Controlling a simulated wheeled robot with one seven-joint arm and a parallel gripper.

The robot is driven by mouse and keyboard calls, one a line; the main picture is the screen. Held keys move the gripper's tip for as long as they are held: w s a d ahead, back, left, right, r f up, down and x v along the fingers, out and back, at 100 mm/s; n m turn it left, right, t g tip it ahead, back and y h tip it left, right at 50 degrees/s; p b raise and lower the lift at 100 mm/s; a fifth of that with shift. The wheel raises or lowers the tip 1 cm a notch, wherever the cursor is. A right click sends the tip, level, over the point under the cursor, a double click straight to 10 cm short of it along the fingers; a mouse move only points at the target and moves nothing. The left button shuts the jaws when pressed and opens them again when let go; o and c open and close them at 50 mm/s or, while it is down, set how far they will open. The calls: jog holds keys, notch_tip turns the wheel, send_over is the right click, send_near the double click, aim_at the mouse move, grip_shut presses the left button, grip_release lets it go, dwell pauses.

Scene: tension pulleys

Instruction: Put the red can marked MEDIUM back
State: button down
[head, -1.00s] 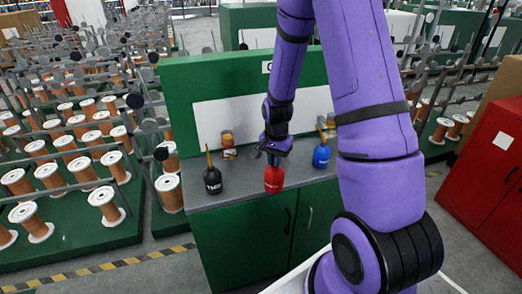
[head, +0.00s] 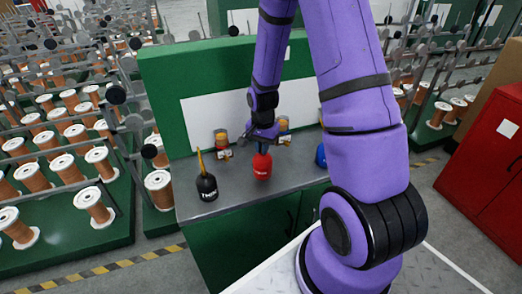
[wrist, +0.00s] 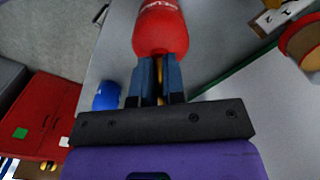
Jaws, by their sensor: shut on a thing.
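The red can (head: 262,166) hangs below my gripper (head: 263,146) over the grey worktop of the green bench. In the wrist view the red can (wrist: 161,28) has white lettering that is cut off and cannot be read. The blue fingers of my gripper (wrist: 158,75) are shut around its thin yellow spout, just above the body. Whether the can's base touches the worktop cannot be told.
A black can (head: 206,187) with a yellow spout stands at the worktop's left front. A blue can (head: 320,156) is partly hidden behind my arm. Small orange-yellow items (head: 221,141) stand by the back panel. The worktop (head: 240,192) between the cans is clear.

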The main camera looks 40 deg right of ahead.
aim_at(262, 163)
jog(key=shift+s+a+f, duration=0.1)
jog(key=shift+s+f, duration=0.05)
jog(key=shift+f, duration=1.3)
jog(key=c, duration=1.2)
grip_release()
